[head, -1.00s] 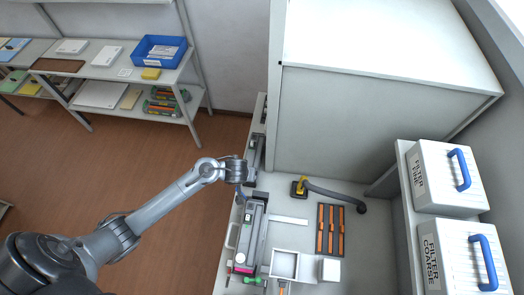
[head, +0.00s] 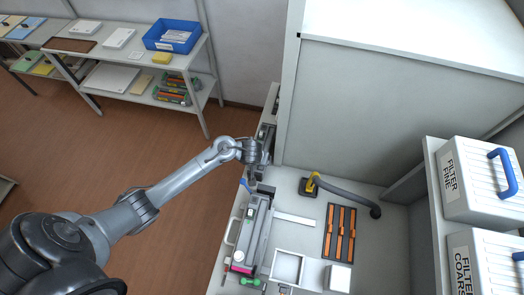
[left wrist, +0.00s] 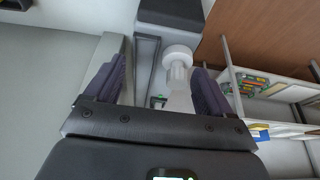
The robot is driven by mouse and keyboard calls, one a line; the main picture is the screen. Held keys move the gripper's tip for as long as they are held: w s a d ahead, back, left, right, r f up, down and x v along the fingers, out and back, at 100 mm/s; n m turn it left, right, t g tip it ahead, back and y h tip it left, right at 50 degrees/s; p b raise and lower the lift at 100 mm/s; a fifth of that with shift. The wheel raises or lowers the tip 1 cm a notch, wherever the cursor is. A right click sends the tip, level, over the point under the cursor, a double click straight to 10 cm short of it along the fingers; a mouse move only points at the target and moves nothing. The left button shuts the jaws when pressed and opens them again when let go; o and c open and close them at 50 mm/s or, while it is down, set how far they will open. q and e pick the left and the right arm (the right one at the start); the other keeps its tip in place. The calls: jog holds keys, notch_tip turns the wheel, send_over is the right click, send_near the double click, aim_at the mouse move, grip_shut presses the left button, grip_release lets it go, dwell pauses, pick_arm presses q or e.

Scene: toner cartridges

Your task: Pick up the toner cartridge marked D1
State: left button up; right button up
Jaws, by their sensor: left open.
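A long grey cartridge-like unit (head: 252,235) with a magenta patch and a green knob (head: 250,281) at its near end lies along the bench's left edge. Another dark grey unit (head: 266,136) lies farther back on the same edge. I cannot read a D1 mark on either. My left gripper (head: 254,180) is over the bench edge between them, partly hidden by its own wrist. In the left wrist view the left gripper (left wrist: 160,85) is open, with a pale part bearing a round white knob (left wrist: 178,56) showing between and beyond its fingers. Contact cannot be told. My right gripper is not in view.
A tall grey cabinet (head: 360,110) stands close right of the gripper. A black hose with a yellow fitting (head: 312,182), an orange-striped tray (head: 340,232) and a white square tray (head: 288,266) are on the bench. Filter boxes (head: 480,180) stand at right. Open floor lies left.

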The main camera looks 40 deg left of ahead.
pick_arm(q)
jog(key=w+a, duration=0.1)
jog(key=w, duration=0.2)
jog(key=w+a, duration=0.1)
jog(key=w, duration=0.1)
jog(key=shift+w+a, duration=0.25)
jog(key=shift+a, duration=0.1)
jog(key=shift+b+x, duration=1.05)
jog(key=shift+x, duration=1.55)
jog(key=shift+c, duration=0.2)
jog(key=shift+r, duration=0.15)
jog(key=c, duration=1.2)
